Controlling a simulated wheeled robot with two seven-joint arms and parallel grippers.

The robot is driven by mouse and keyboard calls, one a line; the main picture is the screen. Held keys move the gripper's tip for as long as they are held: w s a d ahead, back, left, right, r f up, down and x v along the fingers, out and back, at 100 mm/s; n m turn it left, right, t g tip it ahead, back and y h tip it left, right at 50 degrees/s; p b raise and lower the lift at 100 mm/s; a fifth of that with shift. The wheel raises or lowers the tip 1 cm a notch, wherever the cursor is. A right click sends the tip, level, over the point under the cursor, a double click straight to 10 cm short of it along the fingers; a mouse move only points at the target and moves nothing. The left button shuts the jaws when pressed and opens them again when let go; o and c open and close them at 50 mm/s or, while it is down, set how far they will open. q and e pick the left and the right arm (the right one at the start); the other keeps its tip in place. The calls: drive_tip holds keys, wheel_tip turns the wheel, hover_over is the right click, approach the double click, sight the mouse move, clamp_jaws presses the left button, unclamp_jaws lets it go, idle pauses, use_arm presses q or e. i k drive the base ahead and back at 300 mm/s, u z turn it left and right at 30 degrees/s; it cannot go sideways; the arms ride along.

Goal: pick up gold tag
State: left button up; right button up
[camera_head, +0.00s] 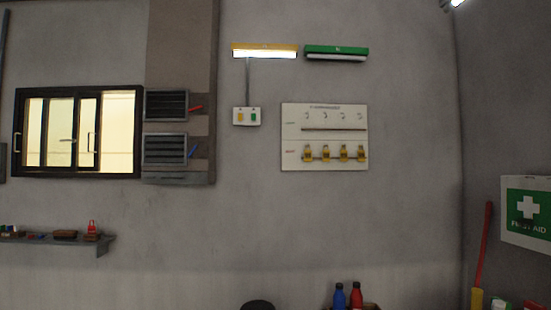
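A white board (290,137) hangs on the grey wall right of centre. Several gold-yellow tags (326,154) hang side by side along its lower row. The upper row shows small hooks above a dark rail and no tags. The lettering on the board is too small to read. Neither of my grippers is in view.
A shelf (60,239) with small items juts out at left. Blue (339,297) and red bottles (355,296) stand at the bottom. A first aid sign (528,208) is at right.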

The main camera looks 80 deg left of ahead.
sight(360, 154)
drive_tip(key=u, duration=1)
drive_tip(key=i, duration=1.65)
drive_tip(key=u, duration=1.65)
drive_tip(key=i, duration=0.75)
